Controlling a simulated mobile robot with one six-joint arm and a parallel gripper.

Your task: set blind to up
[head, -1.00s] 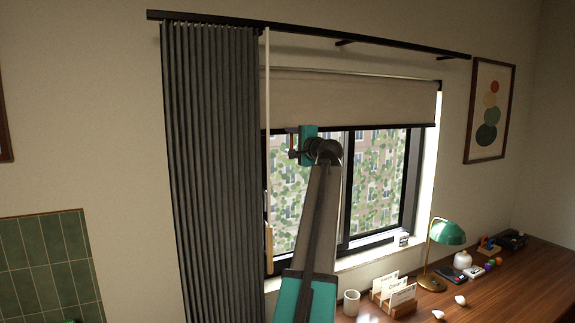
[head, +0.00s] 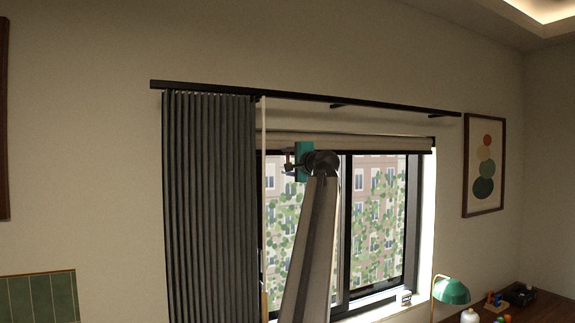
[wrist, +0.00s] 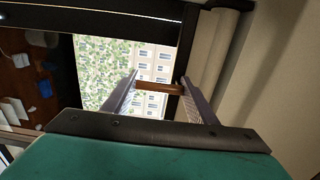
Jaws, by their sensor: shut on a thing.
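The beige roller blind (head: 385,145) is rolled up into a narrow band along the top of the window (head: 375,215). Its lower edge sits a little below the roller, and most of the glass is uncovered. My gripper (head: 289,162) is at the blind's lower edge, toward its left part. In the wrist view the two fingers of my gripper (wrist: 158,92) are shut on a small brown wooden pull (wrist: 158,86). The blind's beige cloth (wrist: 210,65) shows just beyond it. In the head view the pull is too small to make out clearly.
A dark grey curtain (head: 210,200) hangs left of my gripper from a black rod (head: 300,99), with a pale wand (head: 264,190) at its edge. A green lamp (head: 451,290) stands on the desk (head: 530,308) at lower right. A framed picture (head: 484,165) hangs right of the window.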

